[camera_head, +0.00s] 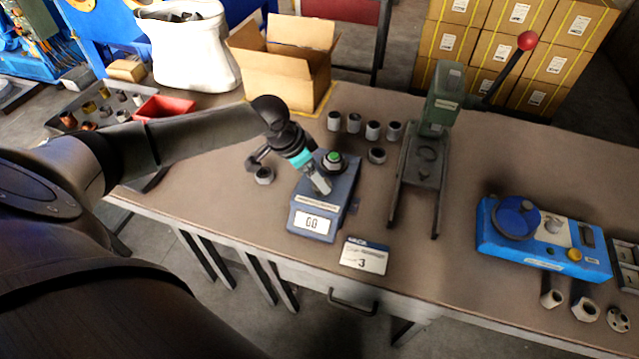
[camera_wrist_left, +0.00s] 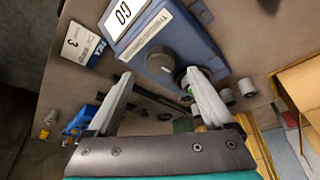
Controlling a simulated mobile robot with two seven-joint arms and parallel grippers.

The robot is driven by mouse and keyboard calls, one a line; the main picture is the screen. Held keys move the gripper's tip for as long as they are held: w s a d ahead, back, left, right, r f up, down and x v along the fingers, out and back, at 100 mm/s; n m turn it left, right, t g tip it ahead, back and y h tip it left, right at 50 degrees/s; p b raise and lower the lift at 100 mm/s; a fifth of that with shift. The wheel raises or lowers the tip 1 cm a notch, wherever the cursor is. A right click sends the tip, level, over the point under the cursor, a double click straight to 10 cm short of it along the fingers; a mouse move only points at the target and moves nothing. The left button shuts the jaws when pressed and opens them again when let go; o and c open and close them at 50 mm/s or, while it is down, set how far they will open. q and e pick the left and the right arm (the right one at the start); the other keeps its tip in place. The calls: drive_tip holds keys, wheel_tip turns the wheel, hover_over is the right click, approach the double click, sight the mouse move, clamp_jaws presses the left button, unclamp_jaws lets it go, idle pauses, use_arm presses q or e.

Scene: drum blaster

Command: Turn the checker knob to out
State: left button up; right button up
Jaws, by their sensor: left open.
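In the head view the gripper hides the knob. My right gripper is not in view.
A green-topped round piece (camera_head: 333,161) sits on the back of the checker. Several grey cylinders (camera_head: 373,131) stand behind it. A green lever press (camera_head: 428,140) stands to the right, a blue device (camera_head: 540,240) further right. A label card (camera_head: 365,256) lies in front.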

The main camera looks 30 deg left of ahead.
use_arm(q)
drive_tip(key=shift+b+x, duration=0.4)
drive_tip(key=shift+x, duration=1.7)
